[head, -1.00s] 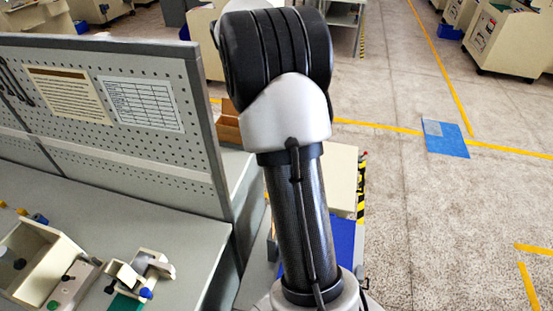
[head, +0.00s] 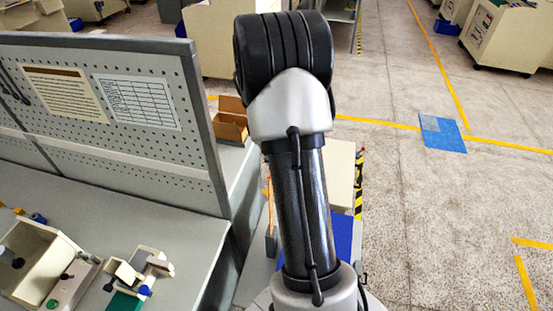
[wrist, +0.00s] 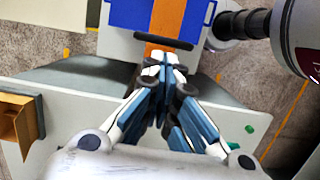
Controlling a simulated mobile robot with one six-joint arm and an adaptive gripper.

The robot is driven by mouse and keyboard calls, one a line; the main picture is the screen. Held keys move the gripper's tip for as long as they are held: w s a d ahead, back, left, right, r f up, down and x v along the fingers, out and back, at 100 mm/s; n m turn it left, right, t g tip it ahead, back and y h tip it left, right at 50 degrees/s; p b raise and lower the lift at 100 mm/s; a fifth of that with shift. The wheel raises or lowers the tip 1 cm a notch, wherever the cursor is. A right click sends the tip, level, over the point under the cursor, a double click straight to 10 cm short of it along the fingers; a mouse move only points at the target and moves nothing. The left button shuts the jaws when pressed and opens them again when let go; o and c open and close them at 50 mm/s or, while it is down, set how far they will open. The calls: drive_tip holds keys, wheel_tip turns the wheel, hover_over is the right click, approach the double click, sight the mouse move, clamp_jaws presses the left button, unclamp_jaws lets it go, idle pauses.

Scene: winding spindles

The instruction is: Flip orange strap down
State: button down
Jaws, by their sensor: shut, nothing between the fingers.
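The orange strap (wrist: 166,18) shows at the top of the wrist view, lying across a blue surface (wrist: 130,13) on a pale body. A dark bar (wrist: 163,40) crosses the strap near its lower end. My gripper (wrist: 166,60) is shut and empty, its fingertips just below the bar in the picture and overlapping the strap's lower part. I cannot tell whether they touch it. In the head view the blue surface (head: 343,237) is partly hidden behind my arm, and a thin orange strip shows left of the arm (head: 270,205). My gripper is hidden there.
A grey bench with a pegboard (head: 110,120) stands at the left, holding fixtures and a cream box (head: 35,255). An open cardboard box (head: 231,120) sits behind the pegboard. Open floor with yellow lines lies to the right.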

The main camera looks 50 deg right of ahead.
drive_tip(key=shift+s+d+f, duration=0.1)
drive_tip(key=shift+s+f, duration=0.1)
drive_tip(key=shift+s, duration=0.05)
